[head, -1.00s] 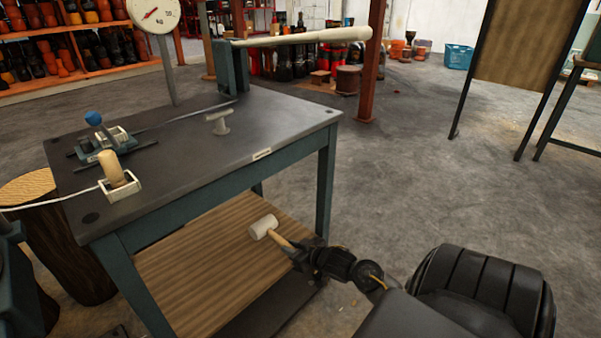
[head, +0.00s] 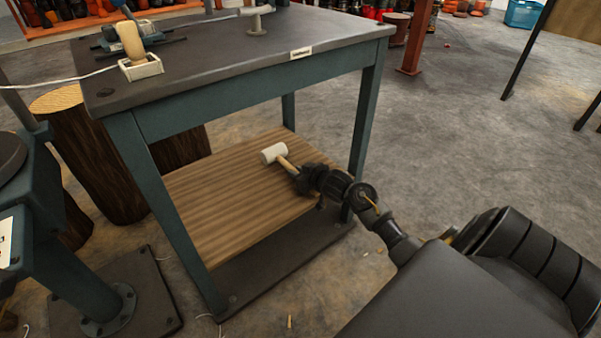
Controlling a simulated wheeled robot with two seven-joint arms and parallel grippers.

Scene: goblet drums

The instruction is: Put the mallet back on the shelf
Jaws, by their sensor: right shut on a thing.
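The mallet (head: 273,153) has a pale, whitish head and a short wooden handle. My right gripper (head: 297,176) is shut on the handle end, with the head pointing away from me to the upper left. The mallet shows over the lower wooden shelf (head: 215,205) of the bench; whether it touches the boards or hovers just above them I cannot tell. The gripper's fingers are dark and small in the head view. My left gripper is not in view.
The bench top (head: 200,50) with teal legs is above the shelf, and its front right leg (head: 367,120) stands close to my right arm. A small white holder (head: 141,70) sits on top. Wooden stumps (head: 90,150) stand left. Most of the shelf is bare.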

